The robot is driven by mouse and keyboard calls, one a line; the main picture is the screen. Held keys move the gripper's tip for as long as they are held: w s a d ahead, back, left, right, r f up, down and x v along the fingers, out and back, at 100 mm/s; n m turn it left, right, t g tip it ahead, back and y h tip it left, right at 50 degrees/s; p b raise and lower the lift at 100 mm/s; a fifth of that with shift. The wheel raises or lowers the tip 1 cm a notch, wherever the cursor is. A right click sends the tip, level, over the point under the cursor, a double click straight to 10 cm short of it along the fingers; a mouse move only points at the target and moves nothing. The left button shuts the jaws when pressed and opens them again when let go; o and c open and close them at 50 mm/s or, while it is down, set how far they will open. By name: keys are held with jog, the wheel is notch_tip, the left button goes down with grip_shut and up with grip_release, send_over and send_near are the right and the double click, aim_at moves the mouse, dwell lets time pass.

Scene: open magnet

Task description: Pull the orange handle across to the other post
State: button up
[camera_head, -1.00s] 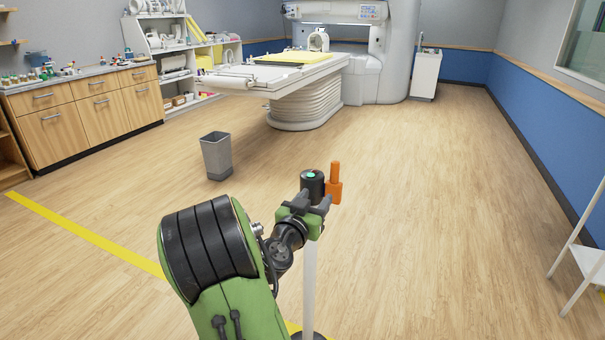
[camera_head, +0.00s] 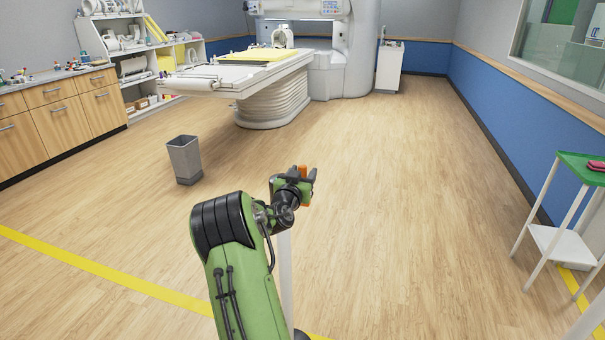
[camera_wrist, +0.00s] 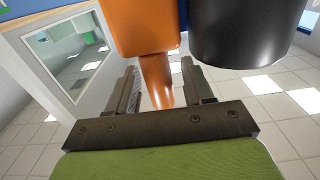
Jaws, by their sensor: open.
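The orange handle (camera_wrist: 148,28) fills the upper middle of the wrist view, a wide block with a narrower peg. The peg reaches down between the two separated fingers of my gripper (camera_wrist: 158,66). In the head view a small part of the orange handle (camera_head: 303,171) shows between the fingers of my gripper (camera_head: 308,178). A black cylinder (camera_wrist: 240,32) is right beside the handle in the wrist view; my gripper hides it in the head view. A white post (camera_head: 286,265) stands below my gripper, its foot partly behind my arm. I cannot make out a second post.
A grey bin (camera_head: 184,160) stands on the floor to the left. A white side table with a green top (camera_head: 575,160) is at the right. A scanner bed (camera_head: 240,72) is at the back. The wooden floor between is clear.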

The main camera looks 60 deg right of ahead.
grip_shut()
dwell(0.3)
